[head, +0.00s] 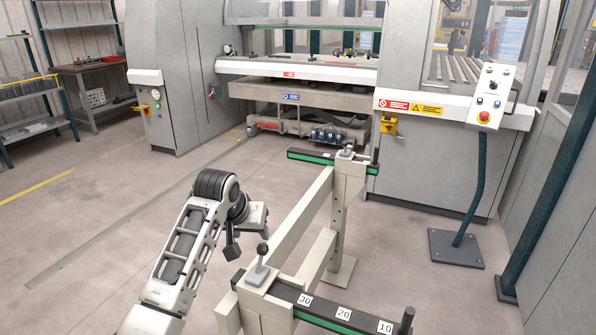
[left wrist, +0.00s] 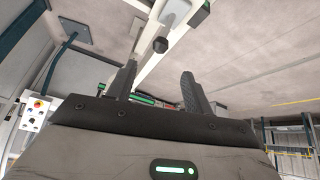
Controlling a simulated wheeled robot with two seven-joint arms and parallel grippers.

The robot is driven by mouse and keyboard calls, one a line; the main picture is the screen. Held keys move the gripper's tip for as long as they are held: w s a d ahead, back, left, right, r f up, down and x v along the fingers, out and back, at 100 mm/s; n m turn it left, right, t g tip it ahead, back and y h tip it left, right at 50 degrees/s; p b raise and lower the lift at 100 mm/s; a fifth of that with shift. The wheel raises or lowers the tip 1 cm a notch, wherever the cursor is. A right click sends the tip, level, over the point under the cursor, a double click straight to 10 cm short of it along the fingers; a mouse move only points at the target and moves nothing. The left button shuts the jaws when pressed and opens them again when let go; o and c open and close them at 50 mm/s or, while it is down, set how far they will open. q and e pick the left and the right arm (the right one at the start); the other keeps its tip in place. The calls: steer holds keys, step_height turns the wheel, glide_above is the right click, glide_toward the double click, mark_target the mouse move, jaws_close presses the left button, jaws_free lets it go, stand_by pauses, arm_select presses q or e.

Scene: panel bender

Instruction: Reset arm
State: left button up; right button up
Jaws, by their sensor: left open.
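My left arm (head: 185,250) reaches in from the lower left in the head view. Its gripper (head: 232,250) hangs beside the left side of the cream-coloured stand (head: 298,222), near the black clamp knob (head: 262,250). In the left wrist view the two dark fingers of the left gripper (left wrist: 157,85) are spread apart with nothing between them. The stand's beam (left wrist: 165,35) and a round black knob (left wrist: 160,45) show beyond the fingers. My right gripper is in neither view.
The stand's front rail (head: 335,317) carries labels 30, 20 and 10. The grey panel bender (head: 300,72) fills the back. A control pedestal (head: 465,190) stands at right. A shelf (head: 30,92) and a workbench (head: 92,68) are at back left. Open floor (head: 110,205) lies left.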

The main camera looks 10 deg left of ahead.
arm_select(q)
steer(key=s+d+f+m+t, duration=0.1)
steer(key=s+f+t, duration=0.1)
steer(key=s+f, duration=1.35)
steer(key=s+d+f+m+t+h, duration=0.1)
steer(key=s, duration=0.6)
steer(key=s+d+f+t, duration=0.1)
steer(key=s+d+f, duration=0.1)
steer(key=s, duration=0.6)
steer(key=shift+s+f+m+h, duration=0.2)
steer(key=shift+s+m+h, duration=0.1)
steer(key=shift+m+h, duration=0.1)
